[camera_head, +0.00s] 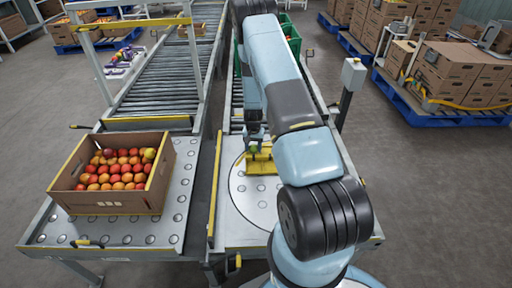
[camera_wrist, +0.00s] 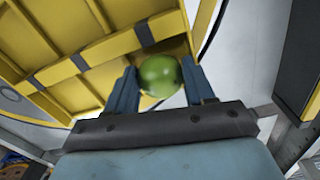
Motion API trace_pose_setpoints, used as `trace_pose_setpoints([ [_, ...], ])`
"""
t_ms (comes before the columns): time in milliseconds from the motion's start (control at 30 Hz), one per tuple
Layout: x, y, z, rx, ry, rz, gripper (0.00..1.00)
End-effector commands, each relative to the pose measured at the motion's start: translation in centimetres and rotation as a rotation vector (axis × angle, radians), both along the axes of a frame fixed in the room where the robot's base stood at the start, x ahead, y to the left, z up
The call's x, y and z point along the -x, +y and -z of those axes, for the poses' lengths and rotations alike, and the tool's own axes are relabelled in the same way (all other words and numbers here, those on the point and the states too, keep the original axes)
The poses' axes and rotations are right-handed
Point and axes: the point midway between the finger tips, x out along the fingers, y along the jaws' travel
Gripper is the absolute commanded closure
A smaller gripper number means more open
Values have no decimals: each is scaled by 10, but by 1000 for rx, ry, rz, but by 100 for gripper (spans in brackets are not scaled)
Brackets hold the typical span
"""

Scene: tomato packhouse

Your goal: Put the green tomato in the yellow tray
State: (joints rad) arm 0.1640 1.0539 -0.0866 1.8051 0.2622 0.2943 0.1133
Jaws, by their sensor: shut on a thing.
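The green tomato (camera_wrist: 160,75) is between the two blue-grey fingers of my gripper (camera_wrist: 161,88) in the wrist view. My gripper is shut on it. The yellow tray (camera_wrist: 85,55) fills the upper left of the wrist view, just beyond the tomato, which overlaps its near corner. I cannot tell whether the tomato touches the tray. In the head view the yellow tray (camera_head: 262,166) sits on the round plate of the right conveyor end, partly hidden by my arm.
A cardboard box (camera_head: 112,203) of red and orange tomatoes stands on the left ball table (camera_head: 150,232). A green crate (camera_head: 292,40) is farther up the right conveyor. A post with a grey box (camera_head: 352,75) stands right of the conveyor. Pallets of cartons (camera_head: 468,72) are at the right.

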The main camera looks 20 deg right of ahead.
Motion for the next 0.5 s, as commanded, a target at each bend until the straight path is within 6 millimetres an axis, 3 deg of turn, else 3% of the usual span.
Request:
trace_pose_setpoints([
  [500, 0, 0, 7, 0, 0, 0, 61],
])
